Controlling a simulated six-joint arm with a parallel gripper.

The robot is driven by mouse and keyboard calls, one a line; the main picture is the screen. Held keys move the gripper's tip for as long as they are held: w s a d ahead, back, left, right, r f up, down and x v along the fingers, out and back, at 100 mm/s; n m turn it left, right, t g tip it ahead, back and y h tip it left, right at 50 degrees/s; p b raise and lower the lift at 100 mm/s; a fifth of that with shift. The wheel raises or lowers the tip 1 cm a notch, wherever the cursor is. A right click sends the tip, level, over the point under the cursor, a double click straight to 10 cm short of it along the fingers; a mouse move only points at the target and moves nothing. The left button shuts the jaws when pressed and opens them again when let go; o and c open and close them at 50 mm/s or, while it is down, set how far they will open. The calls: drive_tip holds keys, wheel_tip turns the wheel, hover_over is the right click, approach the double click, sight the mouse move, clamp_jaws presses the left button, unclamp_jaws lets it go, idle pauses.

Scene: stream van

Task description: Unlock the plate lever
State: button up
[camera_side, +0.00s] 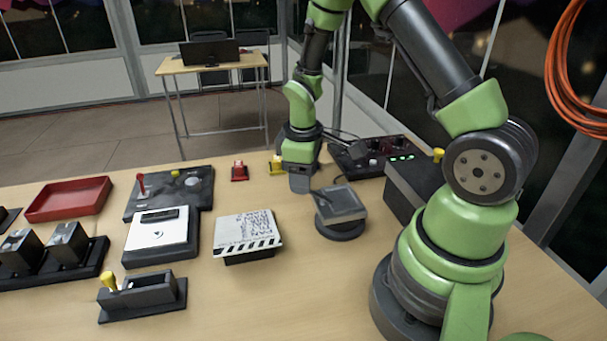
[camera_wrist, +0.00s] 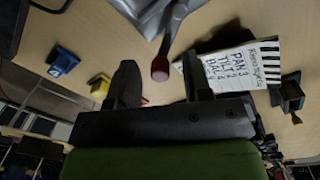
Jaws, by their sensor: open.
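The grey square plate (camera_side: 341,203) sits on a round dark base on the table, right of centre in the side view. Its grey surface (camera_wrist: 150,12) also fills the top of the wrist view. The plate lever (camera_wrist: 160,66) is a dark arm with a red tip, sticking out from the plate toward my gripper. My gripper (camera_side: 300,188) is at the plate's left rear edge, pointing down. In the wrist view its two dark fingers (camera_wrist: 162,80) are apart, with the red tip between them in the picture. Whether they touch the lever cannot be told.
A card with handwriting (camera_side: 248,230) lies left of the plate. A white-topped device (camera_side: 160,236), a red-lever panel (camera_side: 190,185), a red tray (camera_side: 68,199) and a yellow-knobbed holder (camera_side: 145,291) are further left. A dark control box (camera_side: 372,154) stands behind. The front middle table is clear.

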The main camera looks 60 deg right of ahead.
clamp_jaws()
drive_tip(key=m, duration=0.1)
drive_tip(key=d+m, duration=0.1)
drive_tip(key=m, duration=0.2)
drive_tip(key=shift+s+d, duration=0.3)
unclamp_jaws()
wheel_tip(320, 180, up, 10)
drive_tip(key=shift+a, duration=0.2)
